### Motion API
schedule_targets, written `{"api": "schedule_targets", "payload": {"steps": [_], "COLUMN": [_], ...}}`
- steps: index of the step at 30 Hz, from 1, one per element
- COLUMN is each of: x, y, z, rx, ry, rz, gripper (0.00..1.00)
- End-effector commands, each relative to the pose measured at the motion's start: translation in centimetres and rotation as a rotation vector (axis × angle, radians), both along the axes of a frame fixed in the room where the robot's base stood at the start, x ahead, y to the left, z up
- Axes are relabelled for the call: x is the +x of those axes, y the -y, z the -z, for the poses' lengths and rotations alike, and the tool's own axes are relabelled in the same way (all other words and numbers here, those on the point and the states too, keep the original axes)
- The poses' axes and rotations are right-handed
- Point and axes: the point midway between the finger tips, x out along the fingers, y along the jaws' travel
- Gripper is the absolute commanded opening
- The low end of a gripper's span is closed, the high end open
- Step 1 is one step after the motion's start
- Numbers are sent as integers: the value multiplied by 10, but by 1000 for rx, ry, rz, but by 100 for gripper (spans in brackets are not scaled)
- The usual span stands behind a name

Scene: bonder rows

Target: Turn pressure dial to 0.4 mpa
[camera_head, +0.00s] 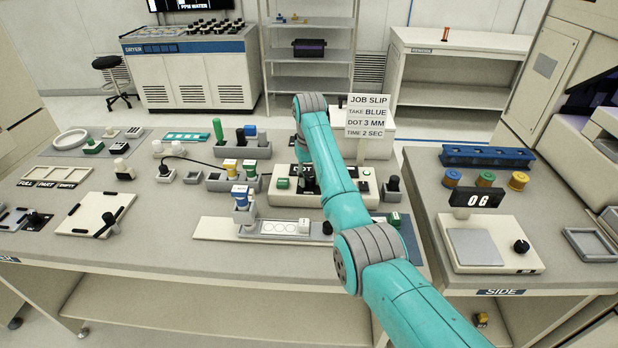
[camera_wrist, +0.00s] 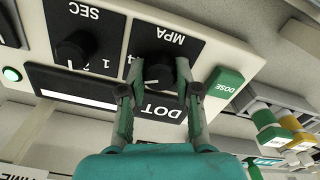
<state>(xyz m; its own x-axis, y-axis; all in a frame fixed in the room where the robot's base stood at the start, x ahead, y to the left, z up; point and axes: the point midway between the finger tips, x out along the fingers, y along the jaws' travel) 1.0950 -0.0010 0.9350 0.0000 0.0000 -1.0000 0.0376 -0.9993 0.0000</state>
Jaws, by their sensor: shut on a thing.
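Most scale numbers are hidden by the knob and fingers. In the head view the cream dispenser box (camera_head: 270,199) stands mid-table, and my arm largely hides the dial and my gripper.
A second knob marked SEC (camera_wrist: 76,48) and a green DOSE button (camera_wrist: 223,84) flank the dial. The job slip (camera_head: 366,115) reads BLUE, DOT 3 MM, 2 SEC. A syringe stand (camera_head: 241,215) is in front of the box. A scale (camera_head: 487,243) stands on the right table.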

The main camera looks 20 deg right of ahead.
Motion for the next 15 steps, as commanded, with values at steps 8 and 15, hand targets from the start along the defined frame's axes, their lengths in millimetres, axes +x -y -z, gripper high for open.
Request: {"api": "schedule_targets", "payload": {"steps": [8,15], "x": [0,0], "y": [0,1], "z": [0,0], "rx": [0,0], "ry": [0,0], "rz": [176,257], "gripper": [0,0]}}
